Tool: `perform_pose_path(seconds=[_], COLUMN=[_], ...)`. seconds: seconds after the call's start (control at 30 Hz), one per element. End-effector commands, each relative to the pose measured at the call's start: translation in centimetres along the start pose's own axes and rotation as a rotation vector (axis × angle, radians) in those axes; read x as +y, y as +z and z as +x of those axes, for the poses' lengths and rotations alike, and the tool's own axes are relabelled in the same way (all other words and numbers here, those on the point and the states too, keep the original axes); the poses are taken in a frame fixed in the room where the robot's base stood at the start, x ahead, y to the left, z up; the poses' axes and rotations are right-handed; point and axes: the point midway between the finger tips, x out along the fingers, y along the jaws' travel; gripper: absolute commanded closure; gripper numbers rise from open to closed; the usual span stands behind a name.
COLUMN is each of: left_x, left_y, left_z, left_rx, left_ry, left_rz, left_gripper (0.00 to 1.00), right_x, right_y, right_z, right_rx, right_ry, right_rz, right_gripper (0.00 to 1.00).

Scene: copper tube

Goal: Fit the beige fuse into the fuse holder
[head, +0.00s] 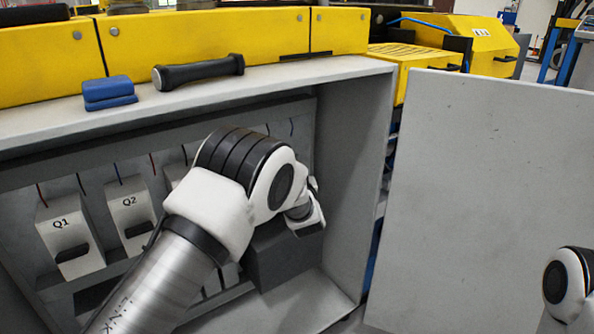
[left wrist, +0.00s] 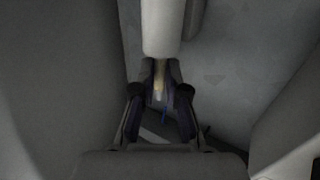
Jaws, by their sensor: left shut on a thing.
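In the left wrist view, my left gripper (left wrist: 160,78) is shut on a pale beige cylinder, the fuse (left wrist: 163,28). A narrow tan and metallic end of it shows between the fingertips, and the body extends toward the top of the picture. In the head view, my left arm reaches into the grey cabinet, and its own links hide the gripper and fuse. I cannot clearly identify the fuse holder; the arm covers much of the cabinet's inside. My right gripper is not in view; only a part of the right arm shows at the right edge.
Units marked Q1 (head: 70,240) and Q2 (head: 131,213) line the cabinet's back at left. A dark grey box (head: 285,262) stands under my left wrist. The cabinet's right wall (head: 352,180) and open door (head: 480,200) bound the space. A blue block (head: 109,92) and black-handled object (head: 198,71) lie on top.

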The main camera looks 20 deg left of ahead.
Motion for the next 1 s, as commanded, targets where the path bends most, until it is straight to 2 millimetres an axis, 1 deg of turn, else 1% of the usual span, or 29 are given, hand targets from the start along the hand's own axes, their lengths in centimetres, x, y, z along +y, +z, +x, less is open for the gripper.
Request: perform_pose_path(seconds=[0.17, 0.73, 0.77, 0.8, 0.83, 1.0], left_x=[0.0, 0.0, 0.0, 0.0, 0.0, 0.0], left_y=[0.1, 1.6, 1.5, 1.5, 1.6, 1.6], left_z=[0.0, 0.0, 0.0, 0.0, 0.0, 0.0], left_rx=[0.0, -0.001, -0.001, -0.002, -0.002, -0.003], left_ry=[0.0, 0.0, 0.0, 0.0, 0.0, -0.001], left_rz=[0.0, 0.0, 0.0, 0.0, 0.0, 0.0], left_gripper=[1.0, 1.0, 0.77, 0.63, 0.58, 0.58], right_x=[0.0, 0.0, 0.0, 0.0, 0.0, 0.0], right_y=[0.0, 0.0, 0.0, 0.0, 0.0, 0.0], right_z=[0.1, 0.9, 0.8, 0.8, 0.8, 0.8], right_rx=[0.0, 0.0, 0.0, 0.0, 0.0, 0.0], right_ry=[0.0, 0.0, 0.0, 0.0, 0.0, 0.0], right_rz=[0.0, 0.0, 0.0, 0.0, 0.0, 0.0], right_gripper=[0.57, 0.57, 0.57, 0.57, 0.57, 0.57])
